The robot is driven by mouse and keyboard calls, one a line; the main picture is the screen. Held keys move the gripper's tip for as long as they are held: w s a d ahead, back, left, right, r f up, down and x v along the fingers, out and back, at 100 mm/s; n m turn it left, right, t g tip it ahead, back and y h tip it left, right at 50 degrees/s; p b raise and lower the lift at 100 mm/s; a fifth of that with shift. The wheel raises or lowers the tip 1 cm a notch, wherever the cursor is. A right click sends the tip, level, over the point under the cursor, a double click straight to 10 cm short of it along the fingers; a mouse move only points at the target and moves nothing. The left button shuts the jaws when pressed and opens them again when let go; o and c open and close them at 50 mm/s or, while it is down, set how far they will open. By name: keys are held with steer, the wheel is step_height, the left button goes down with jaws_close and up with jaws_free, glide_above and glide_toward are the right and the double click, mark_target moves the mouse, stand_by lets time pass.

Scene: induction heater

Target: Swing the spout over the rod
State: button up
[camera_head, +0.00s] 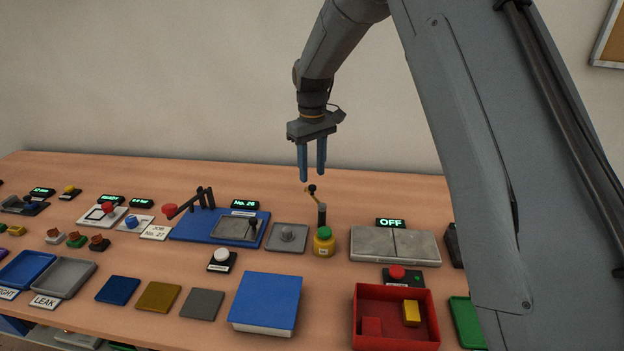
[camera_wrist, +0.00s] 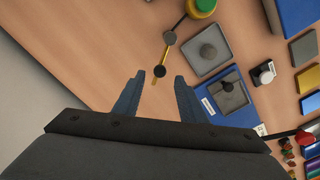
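The spout (camera_head: 308,190) is a short brass arm with a black knob, on top of a dark upright post (camera_head: 322,214) behind a yellow jar with a green lid (camera_head: 324,243). In the wrist view the spout's knob (camera_wrist: 160,71) lies between my fingertips in the picture. My gripper (camera_head: 312,176) points down, open and empty, just above the spout. Its blue fingers also show apart in the wrist view (camera_wrist: 159,78). A short dark rod (camera_head: 254,226) stands at a grey plate on a blue base; I cannot tell whether it is the task's rod. The spout points away from it.
A grey plate with a round boss (camera_head: 287,237) lies left of the jar. A grey double plate (camera_head: 375,245) with an OFF display stands right. A red bin (camera_head: 395,290) holds a yellow block. A black lever (camera_head: 190,202) rises at the left. The air around my gripper is clear.

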mark_target(312, 186)
steer(key=shift+f+p, duration=0.45)
steer(key=shift+f, duration=1.65)
steer(key=shift+c, duration=0.5)
jaws_close()
